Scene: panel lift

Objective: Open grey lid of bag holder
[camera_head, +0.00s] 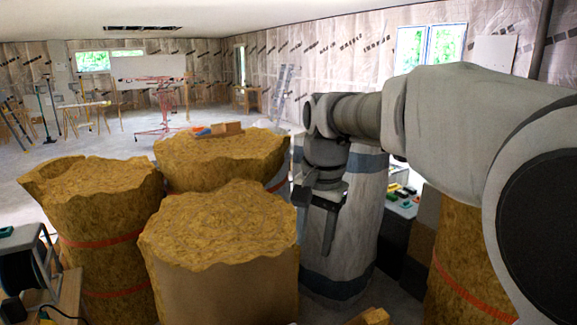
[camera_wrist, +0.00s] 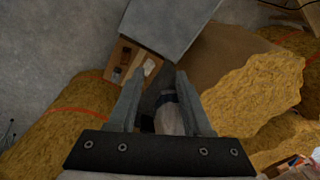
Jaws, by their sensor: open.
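A tall pale grey bag-like body with dark blue bands (camera_head: 350,235) stands right of centre in the head view, behind my gripper (camera_head: 316,222). My gripper points down and is open, with its fingers in front of this body; I cannot tell whether they touch it. In the wrist view my gripper (camera_wrist: 160,75) shows two spread fingers. Pale cloth with a dark blue patch (camera_wrist: 170,115) shows between them. A flat grey panel (camera_wrist: 172,25) lies beyond the fingertips and may be the lid. In the head view, my arm hides the top of the bag body.
Large straw-coloured rolls (camera_head: 222,235) with orange straps stand close on the left, and another (camera_head: 460,260) at right. A wooden box with small items (camera_wrist: 128,65) sits near the fingertips. A table with small coloured items (camera_head: 403,200) stands behind.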

